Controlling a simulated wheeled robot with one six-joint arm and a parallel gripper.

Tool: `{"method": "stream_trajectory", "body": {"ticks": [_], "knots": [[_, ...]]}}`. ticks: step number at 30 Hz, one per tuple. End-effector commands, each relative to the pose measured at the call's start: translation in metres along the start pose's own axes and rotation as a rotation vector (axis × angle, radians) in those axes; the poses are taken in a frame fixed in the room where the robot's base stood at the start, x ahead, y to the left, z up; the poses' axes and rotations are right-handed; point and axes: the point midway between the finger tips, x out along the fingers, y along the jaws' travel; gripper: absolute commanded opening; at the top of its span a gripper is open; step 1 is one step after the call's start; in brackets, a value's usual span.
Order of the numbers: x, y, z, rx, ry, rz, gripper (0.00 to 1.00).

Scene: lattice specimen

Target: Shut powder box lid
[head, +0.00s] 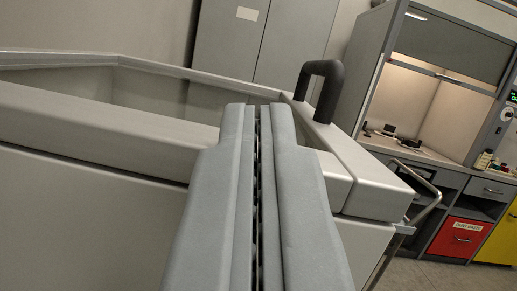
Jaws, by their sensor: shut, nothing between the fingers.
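The powder box (90,205) is a large pale grey bin that fills the left and middle of the head view. Its top is open on the left, and I see its inner walls. A pale panel with a dark arched handle (322,85) lies at the right end; this looks like the lid, and how far it covers the box I cannot tell. My gripper (257,108) is shut and empty, pointing forward in front of the box. It hides part of the box's front rim and of the panel left of the handle. Whether it touches the box I cannot tell.
A grey cabinet (230,45) stands behind the box. At the right is a lit fume hood (435,110) with small dark items inside. A metal rail (425,205) sticks out at the box's right end.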

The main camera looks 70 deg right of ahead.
Motion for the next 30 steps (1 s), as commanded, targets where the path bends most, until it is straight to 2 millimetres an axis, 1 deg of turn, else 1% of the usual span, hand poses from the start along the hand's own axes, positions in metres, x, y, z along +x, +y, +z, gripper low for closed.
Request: {"method": "stream_trajectory", "body": {"ticks": [4, 17, 20, 22, 27, 28, 30], "knots": [[-0.002, -0.001, 0.006, -0.004, -0.003, -0.001, 0.0], [-0.003, -0.003, 0.009, -0.01, -0.009, -0.004, 0.0], [-0.001, -0.003, 0.003, -0.009, -0.008, -0.003, 0.0], [0.002, -0.002, -0.005, -0.008, -0.007, -0.002, 0.0], [0.014, 0.001, -0.036, 0.003, -0.001, 0.004, 0.0], [0.011, 0.0, -0.037, 0.0, -0.001, 0.001, 0.0], [-0.001, -0.001, -0.036, 0.0, 0.001, -0.002, 0.0]]}}
